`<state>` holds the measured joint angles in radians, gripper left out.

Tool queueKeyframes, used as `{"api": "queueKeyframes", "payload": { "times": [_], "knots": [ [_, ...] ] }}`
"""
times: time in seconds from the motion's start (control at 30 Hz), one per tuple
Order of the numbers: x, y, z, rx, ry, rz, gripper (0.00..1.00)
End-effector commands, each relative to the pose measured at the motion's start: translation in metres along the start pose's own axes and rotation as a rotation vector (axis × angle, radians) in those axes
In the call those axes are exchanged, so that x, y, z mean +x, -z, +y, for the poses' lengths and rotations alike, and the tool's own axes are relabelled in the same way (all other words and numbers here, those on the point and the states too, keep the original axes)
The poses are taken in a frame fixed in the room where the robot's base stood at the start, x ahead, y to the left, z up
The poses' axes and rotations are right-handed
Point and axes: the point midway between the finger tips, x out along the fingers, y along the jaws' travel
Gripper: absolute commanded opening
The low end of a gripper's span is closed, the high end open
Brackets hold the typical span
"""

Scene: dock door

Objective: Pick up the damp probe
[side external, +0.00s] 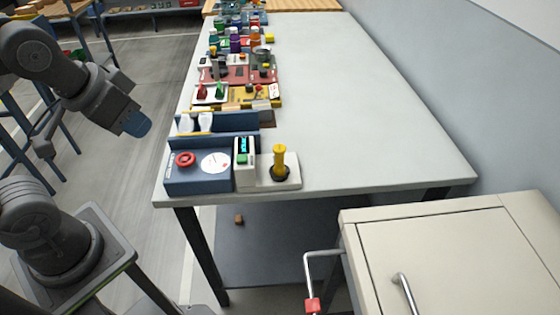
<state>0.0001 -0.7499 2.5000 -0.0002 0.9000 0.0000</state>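A yellow upright handle with a black round base (280,162) stands on a cream block (287,183) at the near end of the long table. It looks most like the damp probe, but I cannot tell for certain. Directly left of it is a small cream unit (241,175) with a lit teal display and a green button. My gripper (136,124) is at the end of my arm, left of the table and well apart from the yellow handle. Its fingers cannot be made out at this angle, so its opening is unclear.
A blue box (190,182) with a red knob and a white dial sits at the table's near left corner. Several coloured fixtures line the table's left edge behind it. The right of the table (350,110) is clear. A cream cabinet (450,250) stands at the near right.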

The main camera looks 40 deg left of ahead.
Motion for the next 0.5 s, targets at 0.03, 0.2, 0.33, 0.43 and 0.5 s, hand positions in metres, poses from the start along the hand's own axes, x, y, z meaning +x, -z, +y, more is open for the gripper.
{"api": "queueKeyframes", "payload": {
  "times": [0.03, 0.2, 0.33, 0.43, 0.5],
  "knots": [
    [0.0000, 0.0000, 0.0000, 0.000, 0.000, 0.000, 0.13],
    [0.0000, 0.0000, 0.0000, 0.000, 0.000, 0.000, 0.30],
    [0.0000, 0.0000, 0.0000, 0.000, 0.000, 0.000, 0.42],
    [0.0000, 0.0000, 0.0000, 0.000, 0.000, 0.000, 0.52],
    [0.0000, 0.0000, 0.0000, 0.000, 0.000, 0.000, 0.58]
  ]
}}
